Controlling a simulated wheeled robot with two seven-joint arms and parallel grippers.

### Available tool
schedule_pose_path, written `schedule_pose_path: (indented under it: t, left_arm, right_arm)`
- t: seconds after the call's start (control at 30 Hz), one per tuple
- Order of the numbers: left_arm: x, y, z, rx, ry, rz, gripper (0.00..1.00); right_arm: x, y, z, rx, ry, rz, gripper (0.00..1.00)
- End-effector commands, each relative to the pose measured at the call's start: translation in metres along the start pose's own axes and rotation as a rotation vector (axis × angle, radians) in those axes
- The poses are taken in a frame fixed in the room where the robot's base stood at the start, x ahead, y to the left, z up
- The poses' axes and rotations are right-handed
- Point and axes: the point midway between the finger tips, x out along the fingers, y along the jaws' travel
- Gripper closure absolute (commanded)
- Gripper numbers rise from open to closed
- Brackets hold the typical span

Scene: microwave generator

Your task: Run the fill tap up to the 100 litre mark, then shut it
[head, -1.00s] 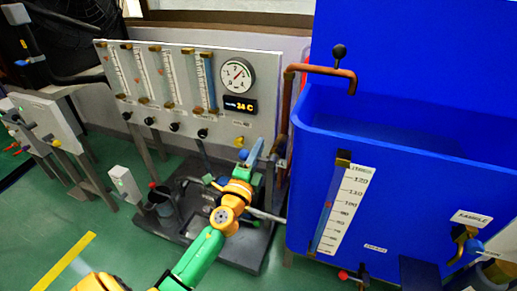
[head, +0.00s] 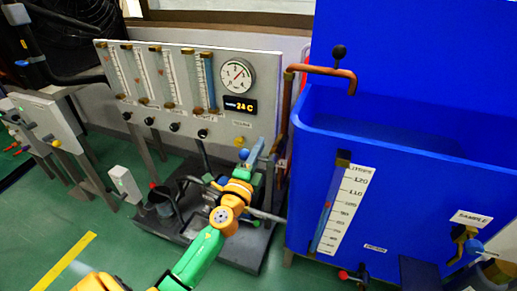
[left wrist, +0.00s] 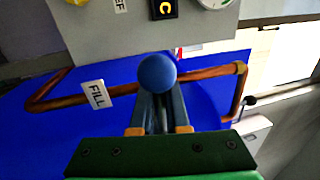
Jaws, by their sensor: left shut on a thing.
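My left gripper (left wrist: 158,112) is shut on the round blue knob (left wrist: 157,73) of the fill tap, below the panel in the head view. The knob sits by the copper pipe (left wrist: 205,72) with its white FILL label (left wrist: 96,94). The copper fill pipe (head: 318,70) bends down over the rim of the blue tank (head: 410,215). The tank's sight glass (head: 322,228) holds a blue column beside a litre scale (head: 343,210). A red marker (head: 328,205) sits near the 100 mark. The exact column top is too small to tell. My right gripper is out of view.
A grey panel (head: 100,60) with flow tubes, a dial (head: 237,76) and a 24 C display (head: 240,105) stands behind my arm. A sample valve (head: 468,247) is at right. A dark bucket (head: 160,200) stands left of my arm.

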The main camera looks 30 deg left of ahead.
Motion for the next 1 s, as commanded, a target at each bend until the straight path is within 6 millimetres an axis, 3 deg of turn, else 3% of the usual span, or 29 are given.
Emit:
schedule_pose_path:
  t: [0.2,0.47,0.5,0.6,0.87,1.0]
  left_arm:
    - [0.003,-0.014,-0.003,0.251,0.051,0.000,1.00]
    - [0.003,-0.013,-0.003,0.271,0.054,-0.001,1.00]
    - [0.003,-0.013,-0.003,0.271,0.054,0.000,0.81]
    - [0.003,-0.012,-0.003,0.270,0.054,0.000,0.57]
    - [0.002,-0.012,-0.003,0.269,0.054,0.000,0.57]
    - [-0.011,-0.010,-0.003,0.268,0.056,0.003,0.57]
  right_arm:
    - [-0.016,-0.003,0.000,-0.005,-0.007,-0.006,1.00]
    - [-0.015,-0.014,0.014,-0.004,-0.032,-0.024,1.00]
    - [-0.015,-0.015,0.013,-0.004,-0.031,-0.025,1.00]
    - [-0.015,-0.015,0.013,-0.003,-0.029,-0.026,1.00]
    - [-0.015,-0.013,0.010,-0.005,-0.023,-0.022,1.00]
    - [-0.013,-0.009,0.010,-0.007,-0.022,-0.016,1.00]
